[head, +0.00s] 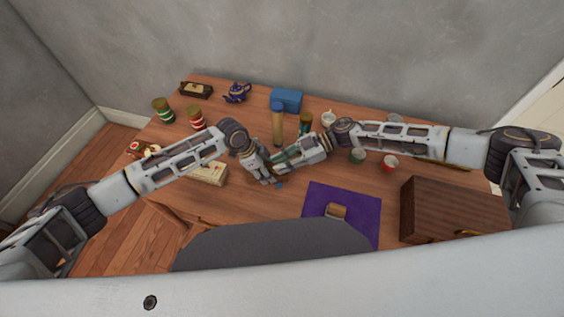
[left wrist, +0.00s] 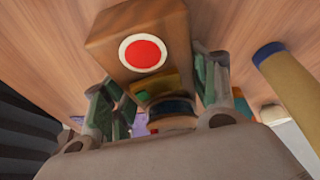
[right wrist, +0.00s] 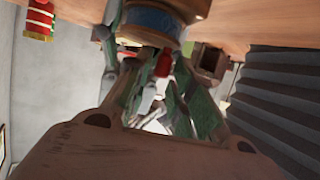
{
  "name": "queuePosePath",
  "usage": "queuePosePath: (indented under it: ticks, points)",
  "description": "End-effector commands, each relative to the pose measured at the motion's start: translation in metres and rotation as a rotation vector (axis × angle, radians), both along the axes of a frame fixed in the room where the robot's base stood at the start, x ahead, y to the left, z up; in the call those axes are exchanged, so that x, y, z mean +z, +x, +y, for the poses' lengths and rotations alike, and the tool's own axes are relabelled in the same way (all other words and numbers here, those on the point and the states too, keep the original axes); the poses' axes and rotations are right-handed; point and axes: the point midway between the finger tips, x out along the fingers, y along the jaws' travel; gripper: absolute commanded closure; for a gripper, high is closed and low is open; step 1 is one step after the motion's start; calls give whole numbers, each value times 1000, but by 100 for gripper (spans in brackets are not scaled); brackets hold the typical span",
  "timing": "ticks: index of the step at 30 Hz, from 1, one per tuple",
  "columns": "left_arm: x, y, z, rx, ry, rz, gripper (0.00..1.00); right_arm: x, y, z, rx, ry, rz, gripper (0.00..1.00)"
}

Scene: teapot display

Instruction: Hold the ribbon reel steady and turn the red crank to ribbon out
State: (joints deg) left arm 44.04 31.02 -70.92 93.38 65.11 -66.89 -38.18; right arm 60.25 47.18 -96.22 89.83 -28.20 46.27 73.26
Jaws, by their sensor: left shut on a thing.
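The ribbon reel shows in the right wrist view as a round wooden body with a blue band (right wrist: 152,20). In the left wrist view, bands of yellow and blue (left wrist: 168,108) sit between the fingers of my left gripper (left wrist: 158,92), which is shut on the reel. The red crank (right wrist: 163,63) shows below the reel in the right wrist view. The fingers of my right gripper (right wrist: 160,95) stand apart on both sides of it; contact is not clear. In the head view the grippers meet near the table's middle and mostly hide the reel.
A wooden block with a red-and-white disc (left wrist: 143,53) is close to my left fingers. A purple cloth (head: 315,200) and a dark wooden cabinet (head: 450,210) lie to the right. A tall tan cylinder (head: 278,128), a blue box (head: 287,99) and a blue teapot (head: 237,92) stand behind.

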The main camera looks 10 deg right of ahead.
Motion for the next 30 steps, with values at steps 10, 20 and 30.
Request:
queuePosePath:
  ticks: [10,20,30]
  points:
    - [0,0,0,0,0,-1,77,7,3,-16,-2,-1,-1,77]
    - [0,0,0,1,0,-1,77,24,11,-58,-2,-1,0,77]
    - [0,1,0,1,0,-1,77,41,18,-98,-2,-1,0,77]
